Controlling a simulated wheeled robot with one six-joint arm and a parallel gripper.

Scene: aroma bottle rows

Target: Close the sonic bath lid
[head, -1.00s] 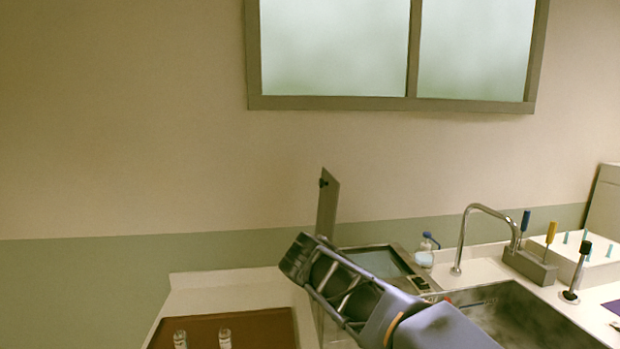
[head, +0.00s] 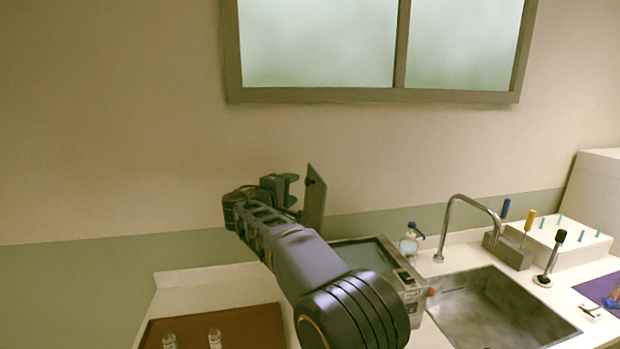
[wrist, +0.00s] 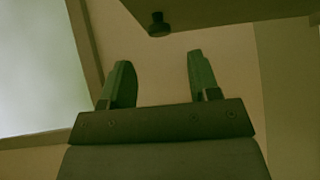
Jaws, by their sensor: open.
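My gripper (head: 292,190) is raised just left of the lid in the head view. In the wrist view my gripper (wrist: 158,75) has its fingers apart with nothing between them. The knob lies beyond the fingertips, apart from them. My arm hides part of the bath's left side.
A sink (head: 490,305) with a tall tap (head: 470,215) is right of the bath. A small bottle (head: 409,243) stands behind the bath. A brown tray (head: 250,325) with clear vials (head: 215,338) lies at the lower left. The wall and window are behind.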

